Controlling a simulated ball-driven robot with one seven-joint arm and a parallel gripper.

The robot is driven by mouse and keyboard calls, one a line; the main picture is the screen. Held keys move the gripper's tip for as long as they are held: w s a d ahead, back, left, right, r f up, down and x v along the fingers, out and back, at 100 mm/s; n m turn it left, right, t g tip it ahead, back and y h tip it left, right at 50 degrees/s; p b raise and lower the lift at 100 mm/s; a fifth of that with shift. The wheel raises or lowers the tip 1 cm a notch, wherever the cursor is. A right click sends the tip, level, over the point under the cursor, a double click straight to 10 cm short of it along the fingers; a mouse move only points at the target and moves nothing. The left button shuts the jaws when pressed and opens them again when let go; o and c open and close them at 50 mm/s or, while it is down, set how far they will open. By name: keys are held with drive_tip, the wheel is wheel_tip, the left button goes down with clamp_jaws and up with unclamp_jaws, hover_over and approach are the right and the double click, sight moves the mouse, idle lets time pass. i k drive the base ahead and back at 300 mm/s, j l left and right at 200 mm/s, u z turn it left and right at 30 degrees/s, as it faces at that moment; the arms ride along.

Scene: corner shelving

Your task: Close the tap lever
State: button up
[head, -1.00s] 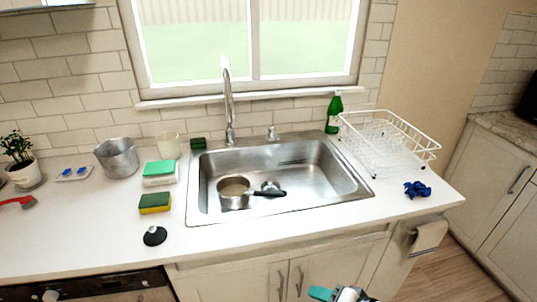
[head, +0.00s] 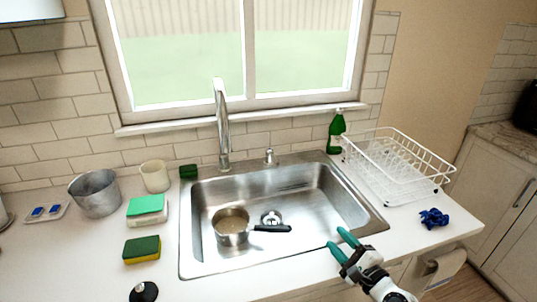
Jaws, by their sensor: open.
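The tall chrome tap (head: 222,130) stands upright behind the sink (head: 184,225), left of its middle. A short metal fitting (head: 269,158) stands to its right on the back rim; I cannot tell if this is the tap lever. No water stream shows under the spout. My gripper (head: 336,238) is open and empty, with teal fingers, above the sink's front right edge. It is well in front of the tap and to its right, touching nothing that I can see.
A pot (head: 231,238) with a dark handle sits in the sink. A green bottle (head: 336,134) and a white dish rack (head: 398,190) stand right. Sponges (head: 142,251), a cup (head: 155,177) and a metal pot (head: 95,203) stand left. A blue cloth (head: 434,218) lies front right.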

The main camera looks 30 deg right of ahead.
sight(270, 152)
drive_tip(key=i+l, duration=0.1)
drive_tip(key=i, duration=0.4)
drive_tip(key=i+l, duration=0.1)
drive_tip(key=i, duration=0.4)
